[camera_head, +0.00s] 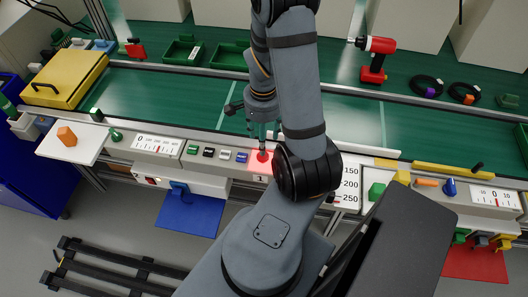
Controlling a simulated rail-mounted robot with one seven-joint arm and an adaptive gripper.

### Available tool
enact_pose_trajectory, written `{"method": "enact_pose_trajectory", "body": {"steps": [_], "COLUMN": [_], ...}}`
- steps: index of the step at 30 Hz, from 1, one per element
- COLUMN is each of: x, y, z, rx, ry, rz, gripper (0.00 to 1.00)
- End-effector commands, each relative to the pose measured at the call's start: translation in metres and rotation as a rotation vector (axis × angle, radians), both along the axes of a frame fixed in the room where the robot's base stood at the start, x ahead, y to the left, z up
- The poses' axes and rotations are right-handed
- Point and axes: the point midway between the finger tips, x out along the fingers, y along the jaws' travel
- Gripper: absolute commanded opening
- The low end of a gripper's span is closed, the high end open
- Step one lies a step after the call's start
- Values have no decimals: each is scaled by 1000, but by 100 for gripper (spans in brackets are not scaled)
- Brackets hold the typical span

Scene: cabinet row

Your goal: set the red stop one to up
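The red stop button (263,156) sits on the front panel strip, above a label reading 1. The panel around it glows red. Whether the button stands up or is pressed down is too small to tell. My gripper (263,138) points down just above the button, with its fingertips close to it. Contact cannot be made out. The finger spacing is too small to read, and I see nothing held in it. My arm hides the panel to the right of the button.
Small green, black, white and blue switches (208,152) line the panel left of the button. A dial scale (157,144) is further left. The green belt (160,100) behind is clear. A red drill (375,58) stands at the back right.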

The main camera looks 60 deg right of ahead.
Motion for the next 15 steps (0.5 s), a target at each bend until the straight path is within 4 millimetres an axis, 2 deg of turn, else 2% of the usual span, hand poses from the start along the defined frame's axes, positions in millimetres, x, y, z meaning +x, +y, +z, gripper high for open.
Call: {"method": "enact_pose_trajectory", "body": {"steps": [3,9,15], "x": [-1,-1,1], "y": [2,2,0], "z": [-24,-57,-75], "rx": [4,3,1], "ry": [5,4,1], "rz": [3,4,5], "gripper": [51,51,51]}}
